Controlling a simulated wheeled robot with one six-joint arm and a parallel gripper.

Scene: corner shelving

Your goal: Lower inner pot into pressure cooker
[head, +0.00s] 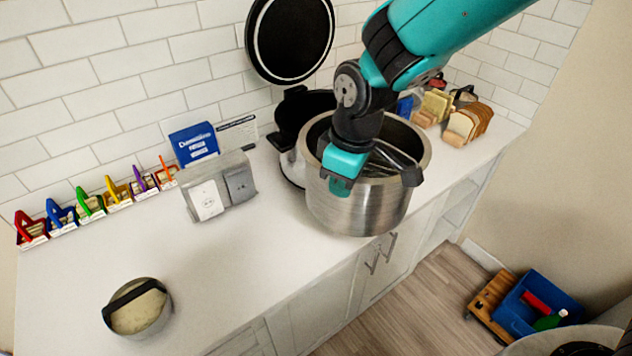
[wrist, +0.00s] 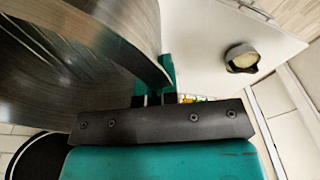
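The inner pot (head: 360,208) is a wide brushed-steel pot, held upright, its lower part overlapping the counter's front edge in the head view. My gripper (head: 342,180) is shut on its near-left rim. In the wrist view the pot's curved steel wall (wrist: 145,40) fills the upper left, and my gripper (wrist: 165,90) meets its rim. The pressure cooker (head: 290,165) stands behind and left of the pot, with its round lid (head: 290,40) raised open against the tiled wall. The pot and my arm hide most of the cooker, including its opening.
A grey two-part box (head: 222,190) with cards behind it stands left of the cooker. A lidded bowl (head: 138,310) is at the counter's front left; it also shows in the wrist view (wrist: 243,60). Bread slices in racks (head: 467,123) stand to the right. The counter's front middle is clear.

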